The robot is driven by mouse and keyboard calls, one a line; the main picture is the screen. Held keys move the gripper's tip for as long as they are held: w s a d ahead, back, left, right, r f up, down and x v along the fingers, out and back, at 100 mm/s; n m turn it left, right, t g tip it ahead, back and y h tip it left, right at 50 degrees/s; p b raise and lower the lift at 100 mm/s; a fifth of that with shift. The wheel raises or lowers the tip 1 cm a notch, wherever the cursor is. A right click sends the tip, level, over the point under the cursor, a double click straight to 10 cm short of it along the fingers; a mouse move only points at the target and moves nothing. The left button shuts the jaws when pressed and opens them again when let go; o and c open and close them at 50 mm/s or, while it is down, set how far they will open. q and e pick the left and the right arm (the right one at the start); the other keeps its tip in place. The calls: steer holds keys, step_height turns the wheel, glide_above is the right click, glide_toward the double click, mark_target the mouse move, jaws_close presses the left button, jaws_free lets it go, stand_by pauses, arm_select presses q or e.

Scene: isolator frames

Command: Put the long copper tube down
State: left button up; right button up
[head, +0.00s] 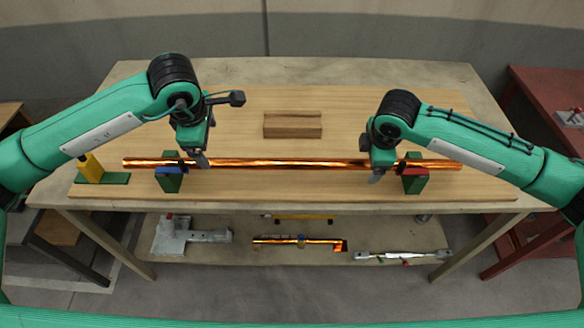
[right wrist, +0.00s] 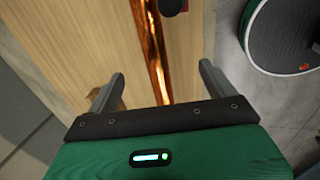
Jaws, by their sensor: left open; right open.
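The long copper tube (head: 275,163) lies level across two green stands on the wooden board. Its left part rests at the stand with a blue piece (head: 169,180), its right part at the stand with a red piece (head: 415,181). My left gripper (head: 199,160) is open at the tube, just right of the blue stand. My right gripper (head: 378,170) is open at the tube, just left of the red stand. In the right wrist view the tube (right wrist: 152,50) runs between the spread fingers (right wrist: 158,85), with gaps on both sides.
A wooden block (head: 292,125) sits behind the tube. A yellow and green fixture (head: 92,170) stands at the board's left end. The shelf below holds a grey metal part (head: 185,237), a short copper piece (head: 297,243) and a metal tool (head: 400,257). The board's front strip is clear.

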steer(key=v, duration=0.8)
steer(key=shift+r, duration=0.4)
steer(key=shift+s, duration=0.1)
